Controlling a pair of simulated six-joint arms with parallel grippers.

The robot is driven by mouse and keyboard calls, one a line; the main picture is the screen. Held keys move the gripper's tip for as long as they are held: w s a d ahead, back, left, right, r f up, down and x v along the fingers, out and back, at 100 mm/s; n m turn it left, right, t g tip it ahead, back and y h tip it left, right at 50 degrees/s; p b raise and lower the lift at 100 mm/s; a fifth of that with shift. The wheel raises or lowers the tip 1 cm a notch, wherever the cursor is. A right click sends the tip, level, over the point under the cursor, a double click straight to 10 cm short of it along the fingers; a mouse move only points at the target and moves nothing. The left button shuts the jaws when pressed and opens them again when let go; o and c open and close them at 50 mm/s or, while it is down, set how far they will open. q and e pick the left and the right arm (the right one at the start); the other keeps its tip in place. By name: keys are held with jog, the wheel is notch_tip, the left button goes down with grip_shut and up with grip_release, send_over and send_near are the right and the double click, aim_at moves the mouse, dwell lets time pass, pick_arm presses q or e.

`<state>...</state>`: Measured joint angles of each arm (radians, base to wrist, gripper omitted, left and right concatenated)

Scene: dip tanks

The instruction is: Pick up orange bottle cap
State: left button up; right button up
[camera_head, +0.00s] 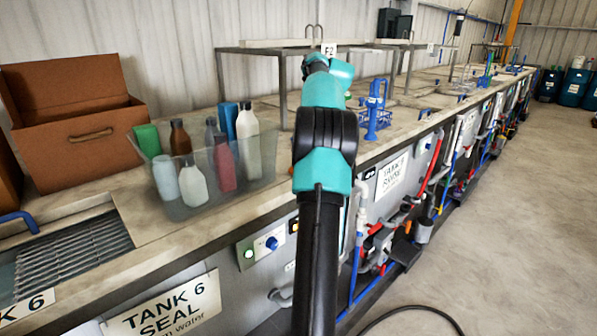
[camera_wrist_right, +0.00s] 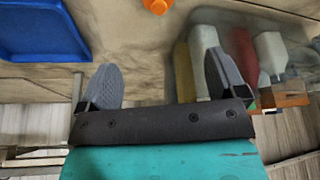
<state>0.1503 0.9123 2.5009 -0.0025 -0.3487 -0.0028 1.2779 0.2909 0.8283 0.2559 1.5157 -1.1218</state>
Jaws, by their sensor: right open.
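The orange bottle cap (camera_wrist_right: 156,5) shows at the top edge of the right wrist view, partly cut off, on a tan surface. My right gripper (camera_wrist_right: 160,72) is open, with its two grey fingers spread wide and nothing between them. The cap is apart from the fingers, beyond their tips in the picture. My left gripper is not in view.
A clear bin (camera_head: 184,209) of several bottles stands on the bench beside an open cardboard box (camera_head: 85,140). In the right wrist view, bottles (camera_wrist_right: 243,55) are close to the right finger and a blue tray (camera_wrist_right: 40,30) is at upper left. A blue rack (camera_head: 374,112) stands right of my arm.

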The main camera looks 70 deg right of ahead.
jog(key=shift+f, duration=0.1)
jog(key=x, duration=1.1)
jog(key=shift+w+f, duration=0.1)
jog(key=shift+f, duration=0.4)
jog(key=shift+w, duration=0.1)
jog(key=shift+x, duration=2.55)
jog(key=shift+w+d, duration=0.1)
jog(key=shift+c, duration=0.4)
jog(key=c, duration=0.9)
